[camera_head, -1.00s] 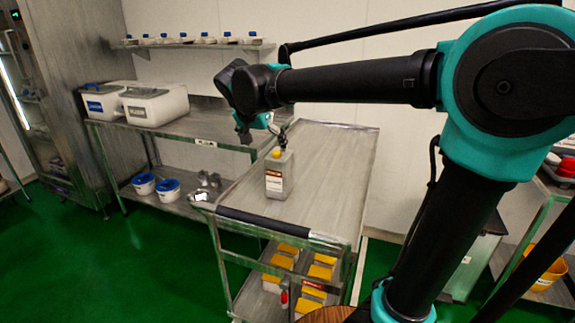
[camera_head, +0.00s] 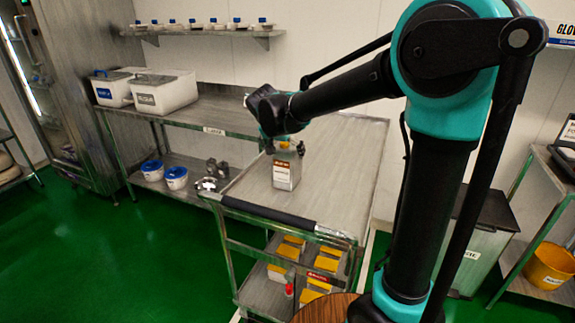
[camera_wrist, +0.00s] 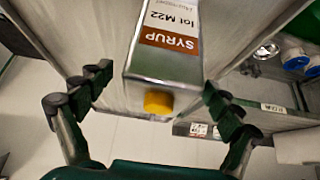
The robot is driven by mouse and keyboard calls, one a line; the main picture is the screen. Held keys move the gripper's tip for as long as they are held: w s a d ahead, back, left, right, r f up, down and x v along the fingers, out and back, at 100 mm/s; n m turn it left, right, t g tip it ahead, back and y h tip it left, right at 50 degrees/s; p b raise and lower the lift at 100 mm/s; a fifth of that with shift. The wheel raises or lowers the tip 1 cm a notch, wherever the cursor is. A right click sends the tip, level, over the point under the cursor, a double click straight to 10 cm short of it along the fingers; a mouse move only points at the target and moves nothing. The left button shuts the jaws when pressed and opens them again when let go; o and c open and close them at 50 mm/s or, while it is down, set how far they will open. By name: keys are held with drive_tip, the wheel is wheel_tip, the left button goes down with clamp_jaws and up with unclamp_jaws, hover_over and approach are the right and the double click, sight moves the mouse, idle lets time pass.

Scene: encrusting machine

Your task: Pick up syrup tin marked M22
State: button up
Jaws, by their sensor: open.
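The syrup tin (camera_head: 286,172) is a grey metal block standing upright on the trolley top. In the wrist view its label (camera_wrist: 172,30) reads "SYRUP" and "lot M22", and its yellow cap (camera_wrist: 158,102) points toward my gripper. My gripper (camera_wrist: 156,86) is open, with one finger on each side of the tin's cap end in that picture. Gaps show between the fingers and the tin.
The trolley top (camera_head: 335,165) is otherwise largely bare. Its lower shelf holds several yellow-topped containers (camera_head: 290,250). A steel table (camera_head: 215,118) with white bins (camera_head: 160,92) stands behind left. A yellow bucket (camera_head: 548,266) is at right. Green floor is open at left.

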drive_tip(key=shift+x, duration=2.6)
drive_tip(key=shift+s, duration=0.1)
drive_tip(key=c, duration=1.8)
